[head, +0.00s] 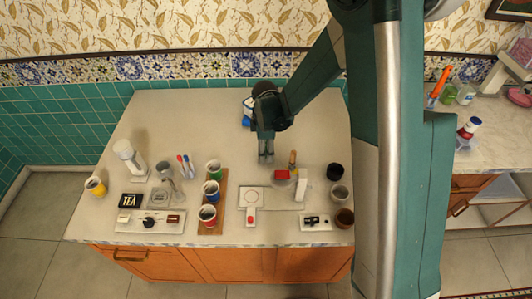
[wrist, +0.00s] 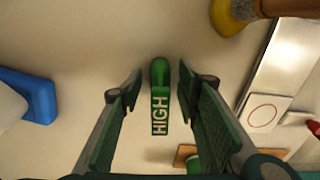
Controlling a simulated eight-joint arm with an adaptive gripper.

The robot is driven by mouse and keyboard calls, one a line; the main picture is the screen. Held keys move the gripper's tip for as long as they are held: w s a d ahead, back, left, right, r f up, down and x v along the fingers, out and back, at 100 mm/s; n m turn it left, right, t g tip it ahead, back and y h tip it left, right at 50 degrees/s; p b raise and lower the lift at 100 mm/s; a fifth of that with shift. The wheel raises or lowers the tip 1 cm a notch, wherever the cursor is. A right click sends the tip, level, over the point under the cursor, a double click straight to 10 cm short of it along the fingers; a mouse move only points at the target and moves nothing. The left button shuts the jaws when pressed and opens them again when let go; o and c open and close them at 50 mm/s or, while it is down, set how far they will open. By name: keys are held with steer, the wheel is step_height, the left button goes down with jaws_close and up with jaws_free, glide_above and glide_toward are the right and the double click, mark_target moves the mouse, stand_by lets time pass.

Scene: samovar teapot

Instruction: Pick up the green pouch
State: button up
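A small green item with a rounded dark green top and the white letters HIGH (wrist: 160,97) shows in the wrist view, and it looks like the green pouch. It appears over the bare counter, between my two fingers as seen from the wrist. I cannot make it out in the head view, where my gripper hides that spot. My gripper (wrist: 160,75) is open, with one finger on each side of the item and a gap to each. In the head view my gripper (head: 266,158) points down over the middle of the counter. I cannot tell its height above the item.
A blue-and-white object (head: 248,108) stands behind my gripper. The counter's back left is clear.

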steer(key=c, duration=1)
steer(key=shift+r, duration=0.15)
steer(key=shift+r+p, duration=0.7)
steer(key=shift+r, duration=4.2)
